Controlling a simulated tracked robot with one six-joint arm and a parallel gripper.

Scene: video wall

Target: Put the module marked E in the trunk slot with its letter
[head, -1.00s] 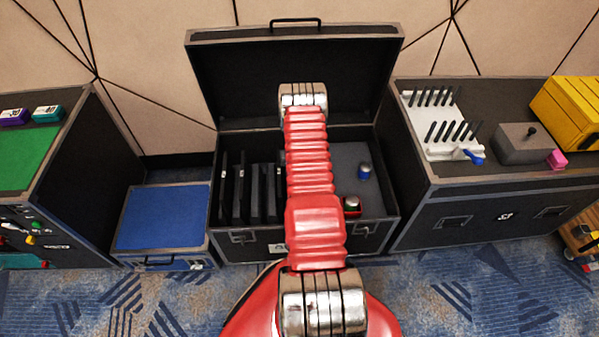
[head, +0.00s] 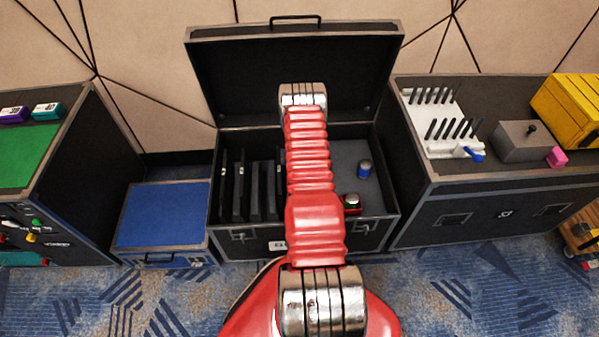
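An open black trunk (head: 225,220) stands in the middle with its lid raised against the wall. Several dark upright panels (head: 255,190) stand in the slots of its left part. No letter on the panels or slots is readable, so I cannot tell which is the module marked E. My red arm reaches over the trunk and covers its middle. My gripper is not in view, and part of the trunk's inside is hidden behind the arm.
The trunk's right part holds a blue-and-silver canister (head: 364,169) and a red-and-silver one (head: 351,203). A low blue-topped case (head: 163,215) and a green-topped case (head: 22,160) stand left. A black case (head: 425,205) on the right bears a white rack (head: 450,147), grey box (head: 523,141) and yellow case (head: 570,108).

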